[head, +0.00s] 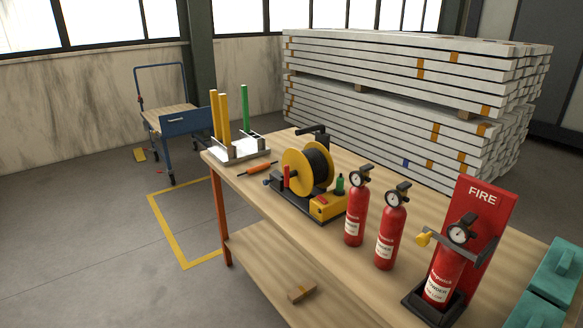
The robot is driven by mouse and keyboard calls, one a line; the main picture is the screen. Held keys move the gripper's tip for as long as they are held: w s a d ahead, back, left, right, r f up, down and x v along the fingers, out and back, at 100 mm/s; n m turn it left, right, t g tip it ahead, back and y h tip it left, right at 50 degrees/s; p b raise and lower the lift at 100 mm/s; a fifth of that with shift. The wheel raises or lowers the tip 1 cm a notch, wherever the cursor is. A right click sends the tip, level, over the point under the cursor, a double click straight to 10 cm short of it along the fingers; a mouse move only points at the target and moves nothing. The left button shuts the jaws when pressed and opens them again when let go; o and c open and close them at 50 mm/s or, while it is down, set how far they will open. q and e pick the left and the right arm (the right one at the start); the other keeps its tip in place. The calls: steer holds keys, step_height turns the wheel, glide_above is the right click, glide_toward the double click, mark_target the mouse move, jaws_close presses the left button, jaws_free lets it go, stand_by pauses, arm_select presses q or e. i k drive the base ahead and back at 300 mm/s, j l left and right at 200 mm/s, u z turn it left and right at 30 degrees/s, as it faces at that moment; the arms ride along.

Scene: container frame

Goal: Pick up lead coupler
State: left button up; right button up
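Nothing in the head view can be surely identified as the lead coupler. A yellow-and-black cable reel (308,167) stands on a dark base on the workbench (262,192). A small red upright piece (286,176) is at the base's left side and a small green one (340,183) at its right. I cannot tell whether any of these is the coupler. Neither of my grippers is in view.
A white rack (240,152) with yellow and green rods stands at the bench's left end. Two red extinguishers (356,213) (390,233) stand right of the reel; another sits in a FIRE stand (484,222). Teal cases (558,275) are far right. A blue cart (185,122) stands behind.

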mark_target(260, 168)
steer(key=i+j+z, duration=0.45)
steer(key=j, duration=0.15)
steer(key=i+j+z, duration=0.2)
steer(key=j, duration=0.15)
steer(key=i+j+z, duration=0.2)
steer(key=j, duration=0.15)
steer(key=k, duration=0.1)
